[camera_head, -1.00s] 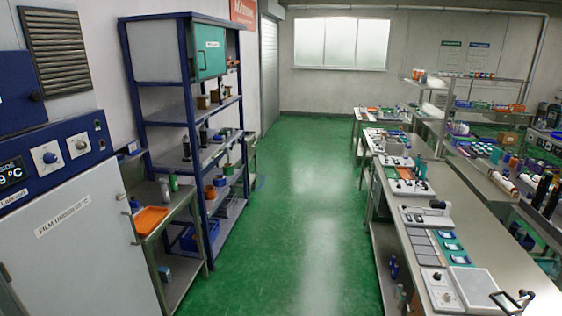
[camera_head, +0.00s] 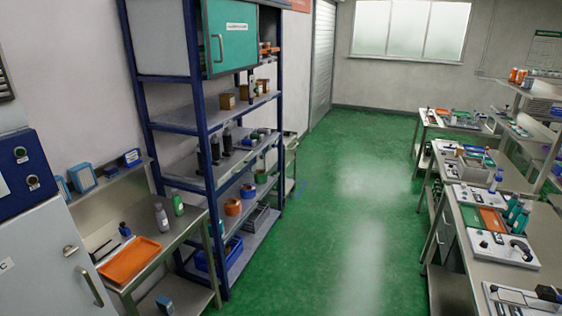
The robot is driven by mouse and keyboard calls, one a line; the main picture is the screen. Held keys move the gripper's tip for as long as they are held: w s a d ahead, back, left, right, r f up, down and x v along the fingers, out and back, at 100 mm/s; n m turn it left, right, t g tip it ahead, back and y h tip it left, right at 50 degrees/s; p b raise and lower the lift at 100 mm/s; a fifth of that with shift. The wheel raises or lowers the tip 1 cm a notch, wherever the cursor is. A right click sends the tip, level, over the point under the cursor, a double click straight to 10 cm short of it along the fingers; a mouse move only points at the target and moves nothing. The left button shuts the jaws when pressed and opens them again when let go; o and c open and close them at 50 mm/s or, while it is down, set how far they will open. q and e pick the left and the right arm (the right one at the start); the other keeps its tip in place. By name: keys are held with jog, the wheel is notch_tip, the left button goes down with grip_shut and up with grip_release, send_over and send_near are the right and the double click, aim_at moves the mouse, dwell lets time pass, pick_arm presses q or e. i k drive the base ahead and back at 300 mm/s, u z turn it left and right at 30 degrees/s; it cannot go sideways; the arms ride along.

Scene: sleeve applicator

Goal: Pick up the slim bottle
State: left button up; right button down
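Neither of my grippers is in view. Several bottles show, and I cannot tell which one is the slim bottle. A grey bottle (camera_head: 161,217) and a green bottle (camera_head: 178,205) stand upright on the steel side bench (camera_head: 185,230) at the left. Dark slim bottles, one of them a black bottle (camera_head: 227,140), stand on a middle level of the blue shelf rack (camera_head: 205,110). Teal bottles (camera_head: 515,213) stand on the long right bench (camera_head: 470,250), with a blue-and-white bottle (camera_head: 496,180) farther back.
An orange tray (camera_head: 130,260) and blue boxes (camera_head: 83,177) are on the left bench. A white cabinet (camera_head: 60,255) stands in front of it. The green floor (camera_head: 345,220) between rack and right bench is clear. A teal cabinet door (camera_head: 231,38) is at the rack's top.

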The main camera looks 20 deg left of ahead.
aim_at(176, 199)
jog(key=i, duration=3)
jog(key=u, duration=2.9)
jog(key=i, duration=0.5)
